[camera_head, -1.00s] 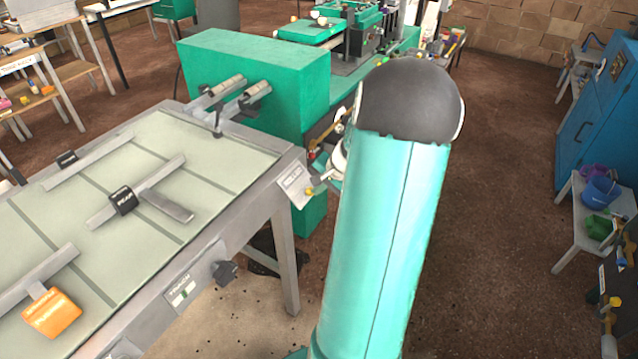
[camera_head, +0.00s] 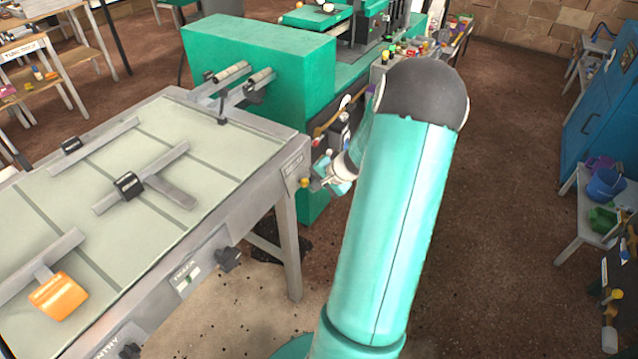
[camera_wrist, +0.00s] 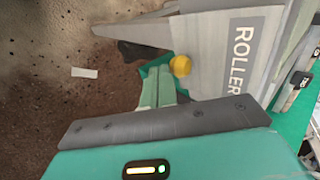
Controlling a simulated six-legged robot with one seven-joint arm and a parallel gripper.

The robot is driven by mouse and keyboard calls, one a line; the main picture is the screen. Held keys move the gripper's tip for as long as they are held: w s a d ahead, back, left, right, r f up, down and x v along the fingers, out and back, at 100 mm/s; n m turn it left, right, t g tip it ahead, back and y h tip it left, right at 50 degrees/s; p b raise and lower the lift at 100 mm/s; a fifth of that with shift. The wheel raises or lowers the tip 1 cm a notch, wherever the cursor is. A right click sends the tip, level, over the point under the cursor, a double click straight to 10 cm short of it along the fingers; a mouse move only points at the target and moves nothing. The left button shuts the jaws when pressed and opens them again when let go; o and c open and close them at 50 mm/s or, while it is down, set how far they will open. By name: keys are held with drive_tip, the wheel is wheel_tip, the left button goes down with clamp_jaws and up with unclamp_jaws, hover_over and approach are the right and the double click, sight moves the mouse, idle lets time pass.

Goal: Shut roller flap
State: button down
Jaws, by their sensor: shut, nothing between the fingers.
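The roller flap (camera_head: 293,170) is a pale grey panel with a dark label at the near right corner of the grey table. A small yellow knob (camera_head: 304,183) sits at its lower edge. In the wrist view the flap (camera_wrist: 212,80) shows a label reading ROLLER, with the yellow knob (camera_wrist: 180,66) at its left. My gripper (camera_head: 322,180) is shut and empty, just right of the knob. Its pale green fingers (camera_wrist: 158,88) show below and left of the knob in the wrist view. I cannot tell whether they touch it, or how far the flap stands open.
The grey table (camera_head: 215,125) carries sliding bars and an orange block (camera_head: 58,296). A green machine housing (camera_head: 260,75) stands behind the table. A black knob (camera_head: 229,258) juts from the table's front. A low bench (camera_head: 580,235) stands at the right, with open floor before it.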

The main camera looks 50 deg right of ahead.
drive_tip(key=shift+x, duration=1.25)
drive_tip(key=shift+w+r, duration=0.1)
drive_tip(key=shift+w, duration=0.1)
